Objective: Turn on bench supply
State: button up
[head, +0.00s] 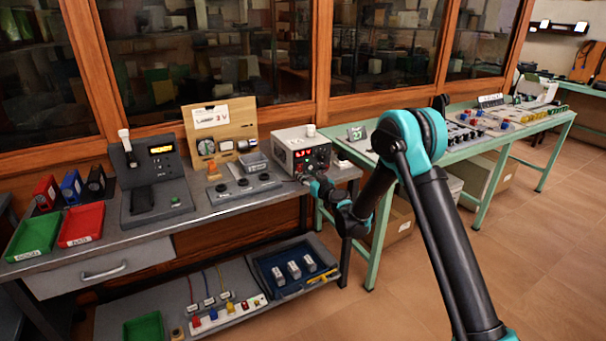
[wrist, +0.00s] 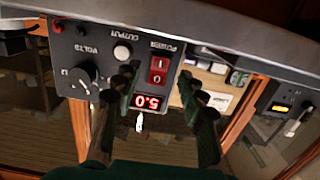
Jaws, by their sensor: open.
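The bench supply (head: 302,150) is a grey box with a dark front panel on the near bench. In the wrist view its panel (wrist: 88,62) appears upside down, with a red rocker switch (wrist: 158,70) marked I and O under POWER. A red numeric display (wrist: 152,102) is lit beside the switch. My gripper (wrist: 157,80) is open, its dark fingers spread on either side of the switch and display in that view. I cannot tell whether they touch the panel. In the head view my gripper (head: 312,184) is at the front of the supply, partly hidden by my arm.
The panel also has a VOLTS knob (wrist: 81,80) and an OUTPUT button (wrist: 122,52). A grey box with three dark knobs (head: 243,184) sits left of the supply. A green bench (head: 460,142) stands to the right.

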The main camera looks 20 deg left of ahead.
jog(key=v, duration=0.9)
jog(key=shift+s, duration=0.2)
jog(key=shift+d+r, duration=0.1)
jog(key=shift+d, duration=0.05)
jog(key=s+d+r+m+g+h, duration=0.1)
jog(key=s+d+r, duration=0.15)
jog(key=d, duration=0.45)
jog(key=s+d+r+g+h, duration=0.1)
jog(key=s+d+h, duration=0.15)
jog(key=d, duration=0.45)
jog(key=s+d+r+m+g+h, duration=0.1)
jog(key=s+d+r, duration=0.15)
jog(key=d, duration=0.45)
jog(key=s+d+f+m+g+h, duration=0.1)
jog(key=s+d+f+m+h, duration=0.1)
jog(key=s+d, duration=0.6)
jog(key=s+d+f+m+g+h, duration=0.1)
jog(key=s+d+f+m+h, duration=0.2)
jog(key=s+d, duration=0.5)
jog(key=s+d+f+m+g+h, duration=0.1)
jog(key=s+d+f+m+h, duration=0.2)
jog(key=s+d, duration=0.6)
jog(key=d, duration=0.3)
jog(key=shift+d+f+g+h, duration=0.25)
jog(key=shift+f+g+h, duration=0.1)
jog(key=shift+g, duration=0.05)
jog(key=shift+w+a, duration=0.1)
jog(key=shift+a, duration=0.05)
